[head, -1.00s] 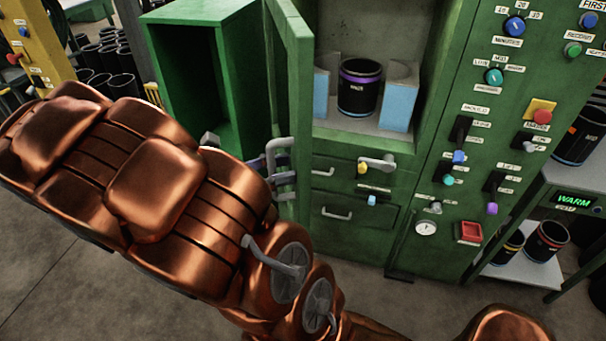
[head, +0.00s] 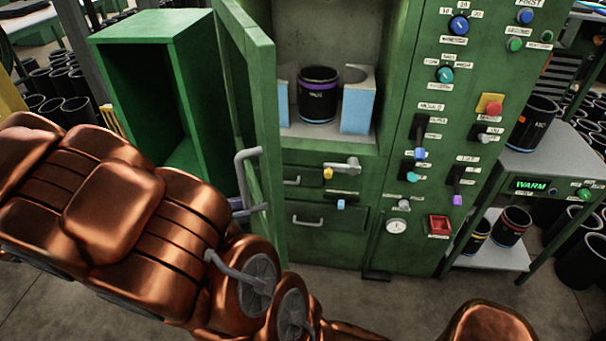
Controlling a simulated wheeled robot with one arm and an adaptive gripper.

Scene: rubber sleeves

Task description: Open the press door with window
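The press door (head: 262,130) is green and stands swung out from the left side of the press opening. I see it nearly edge-on, so its window cannot be made out. A grey bar handle (head: 246,178) is on its left face. My copper arm reaches toward the door from the left. A small grey-purple piece beside the lower handle may be a fingertip of my gripper. The rest of the gripper is hidden behind my arm, so its grip and contact cannot be told. Inside the open press, a black cylinder with a purple band (head: 318,96) stands between light blue blocks (head: 357,108).
An open green cabinet (head: 185,75) stands left of the door. The control panel (head: 440,130) with knobs, levers and buttons is on the right. Drawers (head: 325,215) with handles are below the opening. A side table (head: 545,165) stands at right. Bare floor lies in front.

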